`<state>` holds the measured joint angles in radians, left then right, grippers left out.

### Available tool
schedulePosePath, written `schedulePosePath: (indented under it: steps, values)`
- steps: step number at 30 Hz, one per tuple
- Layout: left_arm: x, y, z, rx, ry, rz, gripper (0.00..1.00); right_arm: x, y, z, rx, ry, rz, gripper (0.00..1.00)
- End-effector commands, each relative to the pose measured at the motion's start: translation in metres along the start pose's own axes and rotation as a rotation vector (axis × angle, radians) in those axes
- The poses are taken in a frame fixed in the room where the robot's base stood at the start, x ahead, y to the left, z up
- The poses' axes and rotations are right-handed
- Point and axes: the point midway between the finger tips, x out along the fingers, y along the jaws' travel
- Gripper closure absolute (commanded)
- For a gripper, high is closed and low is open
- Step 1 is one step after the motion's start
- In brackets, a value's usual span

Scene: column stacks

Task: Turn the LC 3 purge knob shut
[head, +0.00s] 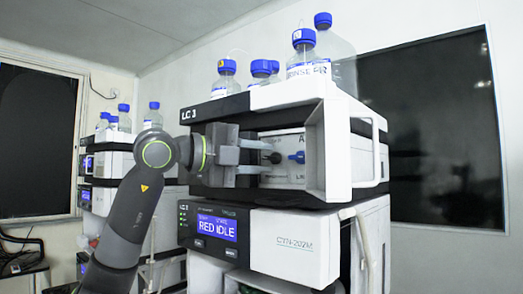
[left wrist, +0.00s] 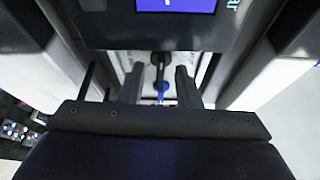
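The LC 3 stack (head: 215,113) stands in the middle of the head view, its upper module open at the front. Inside, a small dark round knob (head: 275,158) sticks out of the pale panel, with a blue fitting (head: 297,157) to its right. I cannot read a label telling which one is the purge knob. My left gripper (head: 262,157) reaches in from the left, its fingers apart and level with the dark knob. In the left wrist view the dark knob (left wrist: 158,60) and blue fitting (left wrist: 161,88) show between the separated fingers (left wrist: 159,72). My right gripper is out of view.
The open module's white side wall (head: 338,150) stands right of the knob. Blue-capped bottles (head: 305,62) stand on top. Another stack (head: 108,165) stands behind at left.

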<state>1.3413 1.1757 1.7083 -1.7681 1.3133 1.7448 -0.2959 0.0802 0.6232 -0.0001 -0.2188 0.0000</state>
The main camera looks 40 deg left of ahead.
Motion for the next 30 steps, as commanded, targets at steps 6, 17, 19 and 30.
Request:
schedulePosePath:
  steps: [6,17,19,30]
  values:
    - [0.0069,0.0001,0.0000,0.000,-0.001,0.000,0.70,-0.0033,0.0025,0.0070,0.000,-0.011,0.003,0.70]
    - [0.0066,0.0002,0.0000,0.001,-0.001,0.000,0.92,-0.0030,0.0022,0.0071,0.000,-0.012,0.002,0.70]
    - [0.0066,0.0003,0.0000,0.001,-0.001,0.000,1.00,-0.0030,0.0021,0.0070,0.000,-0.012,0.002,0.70]
    - [0.0064,-0.0013,0.0000,0.026,0.000,0.012,1.00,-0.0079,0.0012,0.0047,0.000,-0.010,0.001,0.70]
